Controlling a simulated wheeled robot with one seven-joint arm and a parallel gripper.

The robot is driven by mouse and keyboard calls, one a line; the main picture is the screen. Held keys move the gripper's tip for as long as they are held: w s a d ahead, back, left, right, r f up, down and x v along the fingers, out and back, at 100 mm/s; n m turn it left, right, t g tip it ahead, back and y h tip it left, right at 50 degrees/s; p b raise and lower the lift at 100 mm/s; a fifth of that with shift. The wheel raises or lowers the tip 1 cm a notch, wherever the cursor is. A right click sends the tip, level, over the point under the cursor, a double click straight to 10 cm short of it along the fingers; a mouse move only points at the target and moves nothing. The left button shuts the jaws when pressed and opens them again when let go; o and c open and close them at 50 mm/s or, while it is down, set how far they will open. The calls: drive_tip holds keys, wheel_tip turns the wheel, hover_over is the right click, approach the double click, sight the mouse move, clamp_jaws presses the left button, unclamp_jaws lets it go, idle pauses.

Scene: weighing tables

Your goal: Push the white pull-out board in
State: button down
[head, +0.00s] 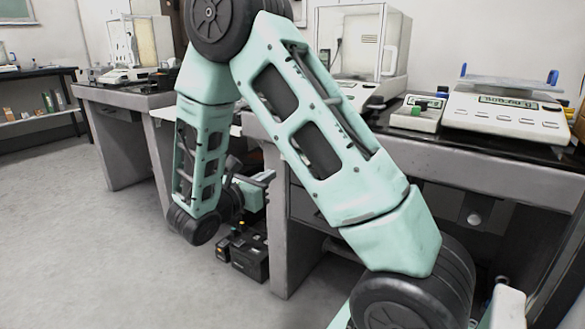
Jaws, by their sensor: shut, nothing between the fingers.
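The white pull-out board (163,113) shows as a thin, pale slab at table-top height, left of the near table's drawer front. My forearm crosses in front of it and hides much of it, so how far it sticks out is hard to tell. My gripper (265,177) is small and partly hidden behind my own arm links. It is below the board's height, close to the near table's left side panel, and it is shut and empty. I see no contact between it and the board.
The near table (470,163) carries a balance (505,108) and a glass-sided weighing case (360,45). Dark boxes (250,258) stand on the floor by the table leg. A second table (125,97) is further left. The floor at left is clear.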

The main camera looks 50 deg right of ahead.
drive_tip(key=d+b, duration=0.3)
drive_tip(key=d, duration=0.8)
drive_tip(key=shift+w+d, duration=0.15)
drive_tip(key=shift+w, duration=0.3)
drive_tip(key=shift+w+d+p, duration=0.15)
drive_tip(key=shift+d+p, duration=0.6)
drive_tip(key=shift+d, duration=1.8)
drive_tip(key=shift+d+r, duration=0.1)
